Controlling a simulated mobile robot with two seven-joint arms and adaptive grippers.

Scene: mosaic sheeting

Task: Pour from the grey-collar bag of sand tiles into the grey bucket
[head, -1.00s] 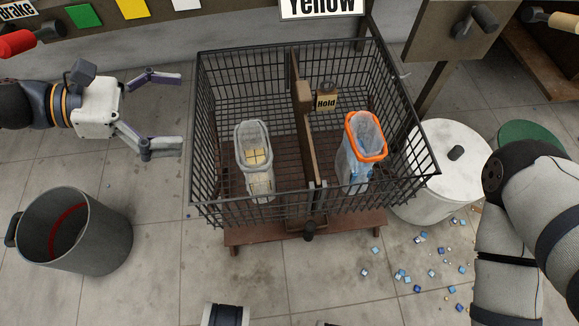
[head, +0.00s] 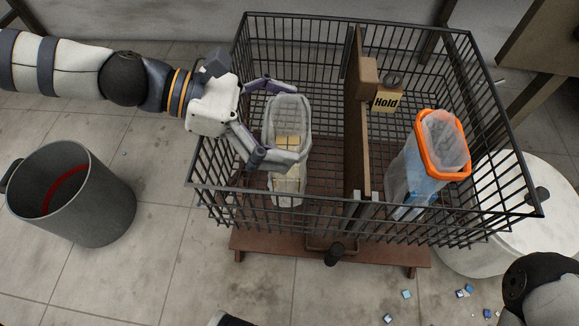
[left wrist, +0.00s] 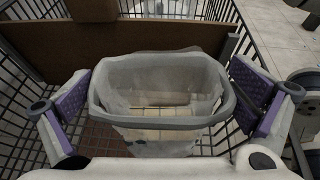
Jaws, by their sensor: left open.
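The grey-collar bag (head: 287,185) stands in the left compartment of the wire basket (head: 218,205), with sand-coloured tiles (head: 288,143) showing inside its clear body. My left gripper (head: 277,122) is open around the grey collar, one finger on the far side and one on the near side. In the left wrist view the collar (left wrist: 160,127) lies between the two purple-padded fingers, with small gaps at the sides. The grey bucket (head: 88,222) stands on the floor at the left, with a red band inside. My right gripper is not in view.
A white lidded drum (head: 485,245) is at the right. Loose blue tiles lie on the floor there.

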